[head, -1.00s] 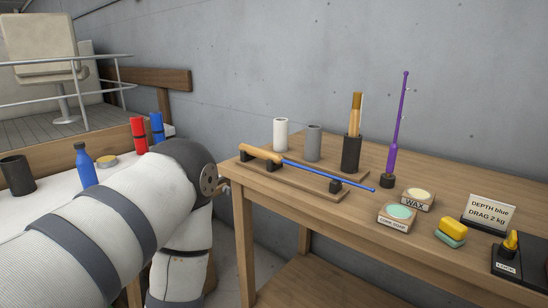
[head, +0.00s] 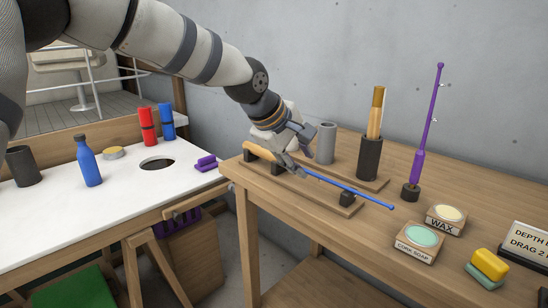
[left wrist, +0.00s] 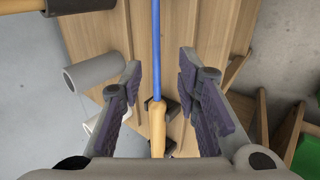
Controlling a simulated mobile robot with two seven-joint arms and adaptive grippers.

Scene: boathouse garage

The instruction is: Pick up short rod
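A blue rod (head: 345,187) with a cork-coloured handle (head: 258,153) lies across dark rests on a wooden board on the right-hand table. It also shows in the left wrist view, with its blue shaft (left wrist: 157,45) and handle (left wrist: 158,130). My left gripper (head: 299,155) is just above it, near where shaft and handle meet. In the left wrist view the two fingers (left wrist: 162,75) are apart, one on each side of the rod, with gaps visible. The gripper partly hides the rod in the head view. My right gripper is not in view.
A grey cylinder (head: 326,143), a cork-handled piece in a black holder (head: 369,158) and an upright purple rod (head: 423,140) stand behind. Wax (head: 444,218) and cork soap (head: 419,240) are at the front right. A blue bottle (head: 88,165) stands on the white table.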

